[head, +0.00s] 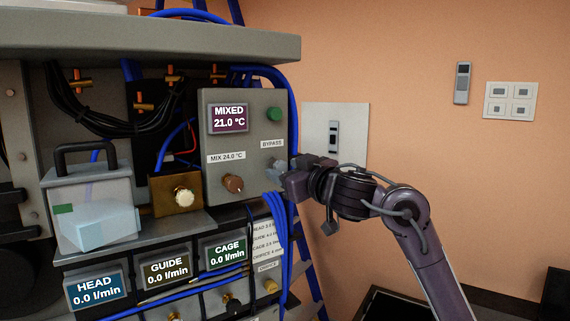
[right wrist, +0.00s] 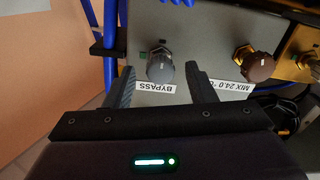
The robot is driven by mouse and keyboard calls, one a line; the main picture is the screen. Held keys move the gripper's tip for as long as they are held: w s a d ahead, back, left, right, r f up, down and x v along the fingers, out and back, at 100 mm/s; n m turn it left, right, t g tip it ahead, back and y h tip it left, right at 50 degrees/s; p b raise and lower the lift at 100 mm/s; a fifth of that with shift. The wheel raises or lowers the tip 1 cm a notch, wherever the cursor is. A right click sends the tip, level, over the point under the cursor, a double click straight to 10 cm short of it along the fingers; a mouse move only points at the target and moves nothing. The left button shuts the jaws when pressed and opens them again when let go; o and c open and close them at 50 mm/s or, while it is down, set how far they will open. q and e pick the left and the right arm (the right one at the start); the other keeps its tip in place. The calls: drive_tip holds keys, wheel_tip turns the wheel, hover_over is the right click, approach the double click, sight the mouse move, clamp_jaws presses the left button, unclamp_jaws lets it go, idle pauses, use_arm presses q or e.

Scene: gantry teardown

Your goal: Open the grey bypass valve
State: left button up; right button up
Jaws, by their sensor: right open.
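The grey bypass valve knob (right wrist: 160,68) sits on the grey panel next to the BYPASS label (right wrist: 156,87). In the head view the knob (head: 278,166) shows partly, at the lower right of the panel. My right gripper (right wrist: 160,80) is open, with one finger on each side of the knob. I see gaps between the fingers and the knob, and it looks ungripped. In the head view my right gripper (head: 287,170) reaches the panel from the right. My left gripper is not in view.
A brown mix knob (right wrist: 257,66) is beside the bypass knob. Blue hoses (head: 276,225) hang just below my right gripper. A clear box (head: 92,205) stands at left.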

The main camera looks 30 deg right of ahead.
drive_tip(key=shift+w, duration=0.4)
drive_tip(key=shift+c, duration=0.4)
drive_tip(key=c, duration=0.9)
